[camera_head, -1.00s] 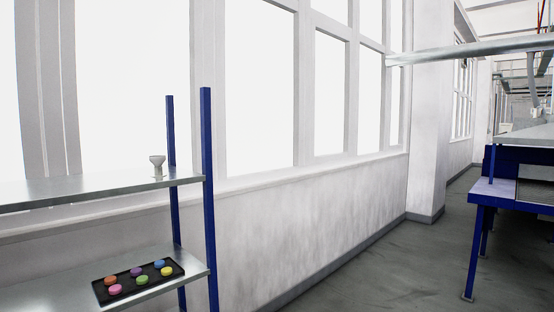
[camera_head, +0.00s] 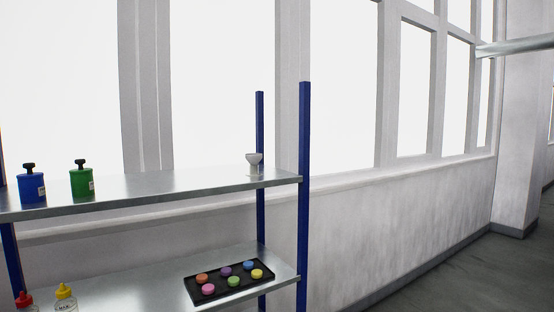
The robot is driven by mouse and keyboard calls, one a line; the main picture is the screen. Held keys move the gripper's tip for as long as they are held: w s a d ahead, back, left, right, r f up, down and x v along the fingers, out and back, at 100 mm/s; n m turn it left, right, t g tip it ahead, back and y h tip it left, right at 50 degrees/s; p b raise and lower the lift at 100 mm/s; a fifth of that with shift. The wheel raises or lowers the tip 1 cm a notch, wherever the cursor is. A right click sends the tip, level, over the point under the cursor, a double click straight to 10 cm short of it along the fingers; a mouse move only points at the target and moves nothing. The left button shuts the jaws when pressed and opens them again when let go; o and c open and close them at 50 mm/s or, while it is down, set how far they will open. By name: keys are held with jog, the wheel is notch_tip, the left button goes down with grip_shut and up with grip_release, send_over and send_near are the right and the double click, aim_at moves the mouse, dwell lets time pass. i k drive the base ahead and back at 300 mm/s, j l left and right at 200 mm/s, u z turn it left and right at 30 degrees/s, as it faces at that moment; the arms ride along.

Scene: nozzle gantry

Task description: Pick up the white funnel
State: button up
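A small white funnel (camera_head: 254,162) stands near the right end of the upper metal shelf (camera_head: 150,188), close to the blue posts. Its wide mouth faces up and its narrow part is below. It looks pale grey-white against the bright window and wall. Nothing touches it. My gripper is not in view.
A blue bottle (camera_head: 32,186) and a green bottle (camera_head: 81,181) stand on the upper shelf's left. The lower shelf (camera_head: 130,290) holds a black tray (camera_head: 233,291) of several coloured round pieces, plus red-capped and yellow-capped bottles (camera_head: 66,298). Blue posts (camera_head: 305,190) flank the right end. Floor at right is clear.

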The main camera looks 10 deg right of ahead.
aim_at(254, 158)
jog(key=i+j, duration=0.2)
jog(key=j, duration=0.15)
jog(key=i+j, duration=0.4)
jog(key=j, duration=0.25)
jog(key=i+j, duration=0.2)
jog(key=j, duration=0.15)
jog(key=z, duration=0.05)
